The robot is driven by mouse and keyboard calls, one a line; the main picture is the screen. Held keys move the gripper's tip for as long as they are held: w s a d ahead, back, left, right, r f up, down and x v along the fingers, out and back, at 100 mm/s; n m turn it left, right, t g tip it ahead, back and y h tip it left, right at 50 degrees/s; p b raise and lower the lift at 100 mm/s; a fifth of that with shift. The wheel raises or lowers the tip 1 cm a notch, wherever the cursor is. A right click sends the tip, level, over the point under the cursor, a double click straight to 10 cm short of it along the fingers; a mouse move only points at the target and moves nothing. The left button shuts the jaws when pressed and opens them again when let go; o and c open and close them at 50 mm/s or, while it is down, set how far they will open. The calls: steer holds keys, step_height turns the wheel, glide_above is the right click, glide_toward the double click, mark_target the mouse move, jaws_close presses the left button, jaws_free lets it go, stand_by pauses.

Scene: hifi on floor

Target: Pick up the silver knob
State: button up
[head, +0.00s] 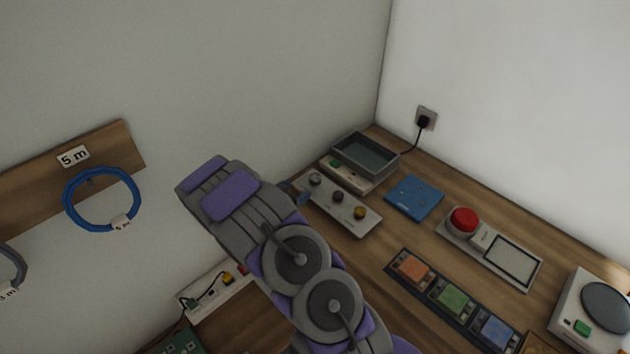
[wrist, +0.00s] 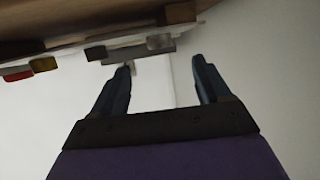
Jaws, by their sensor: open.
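The silver knob (head: 315,180) stands upright at the far left end of a light grey panel (head: 345,222) on the bench. A darker knob (head: 337,196) and a brass knob (head: 360,212) share the panel. My gripper (head: 303,193) is partly hidden behind my own arm, with dark blue fingers showing just left of the silver knob. In the wrist view my gripper (wrist: 163,63) is open and empty. A greyish knob (wrist: 160,42) shows near the fingertips there, apparently the silver one. The space between the fingers shows only pale wall.
A grey tray (head: 365,157) stands behind the panel, with a blue plate (head: 414,198) to the right. A red button (head: 463,220) and a row of coloured blocks (head: 450,298) are further right. A wall socket (head: 425,118) with a cable is at the back. A blue cable coil (head: 101,199) hangs left.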

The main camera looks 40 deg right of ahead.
mark_target(313, 179)
steer(key=b+x, duration=0.1)
steer(key=x, duration=0.4)
steer(key=shift+w, duration=0.1)
steer(key=shift+r+b+x, duration=0.15)
steer(key=shift+b+x, duration=0.2)
steer(key=shift+x, duration=1)
steer(key=shift+r+b+x, duration=0.1)
steer(key=shift+b+x, duration=0.25)
steer(key=shift+x, duration=1)
steer(key=shift+d, duration=0.1)
steer(key=shift+c, duration=0.2)
steer(key=c, duration=1.1)
